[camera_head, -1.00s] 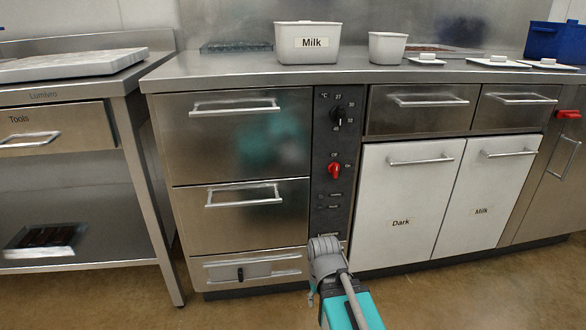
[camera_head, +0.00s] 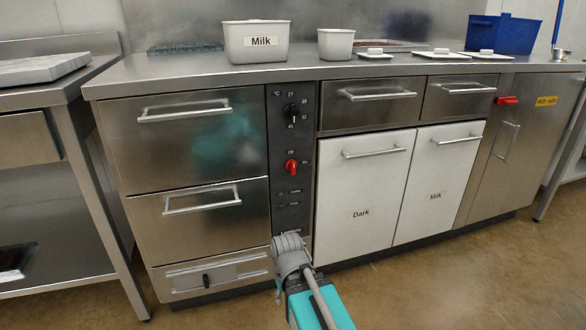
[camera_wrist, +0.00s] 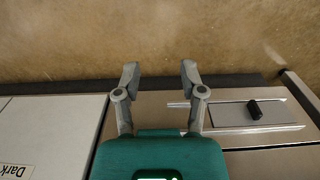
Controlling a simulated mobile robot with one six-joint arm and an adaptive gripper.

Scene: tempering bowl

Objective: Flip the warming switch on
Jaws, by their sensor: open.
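A red rotary switch (camera_head: 291,167) sits on the dark control panel (camera_head: 291,222), between the steel drawers and the white doors. Small markings beside it are hard to read; its handle looks close to upright. A black temperature knob (camera_head: 293,112) is above it on the same panel. My arm shows low in front of the panel in the head view, below the red switch. My gripper (camera_wrist: 159,74) is open and empty in the wrist view, near the bottom of the cabinet front. The red switch is not in the wrist view.
A lower panel with a black knob (camera_wrist: 254,109) lies right of my fingers in the wrist view. Drawer handles (camera_head: 202,199) stick out left of the control panel. A milk container (camera_head: 255,42) stands on the counter. The floor in front is open.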

